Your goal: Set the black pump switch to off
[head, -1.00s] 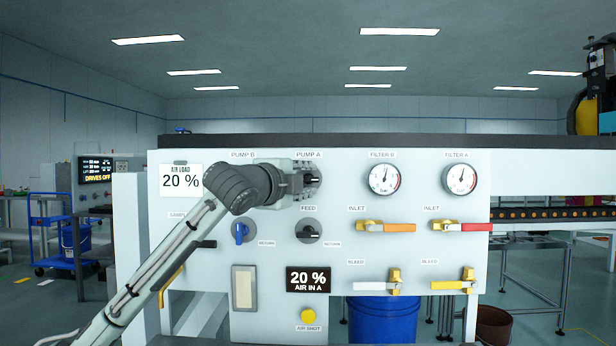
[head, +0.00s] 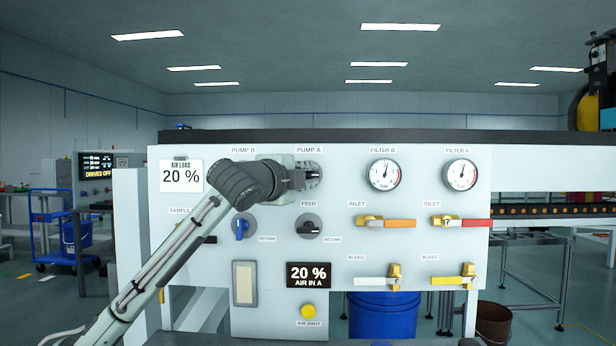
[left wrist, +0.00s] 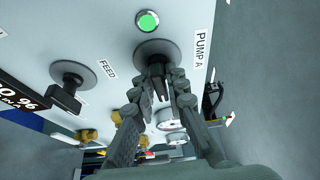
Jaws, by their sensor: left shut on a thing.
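The black pump switch sits on a round grey plate (head: 315,171) under the PUMP A label, high on the white panel. In the left wrist view the black switch knob (left wrist: 157,70) stands out from its round plate. My left gripper (head: 303,179) reaches it from the left, and its fingers (left wrist: 160,85) are shut on the knob. The fingers cover much of the knob, so its pointing direction is hard to read. The PUMP B switch is hidden behind my left arm. My right gripper is not in view.
Below are a blue switch (head: 241,228) and the black FEED switch (head: 309,228). A green lamp (left wrist: 147,21) glows near the plate in the left wrist view. To the right are two gauges (head: 384,174) and several valve levers (head: 400,223).

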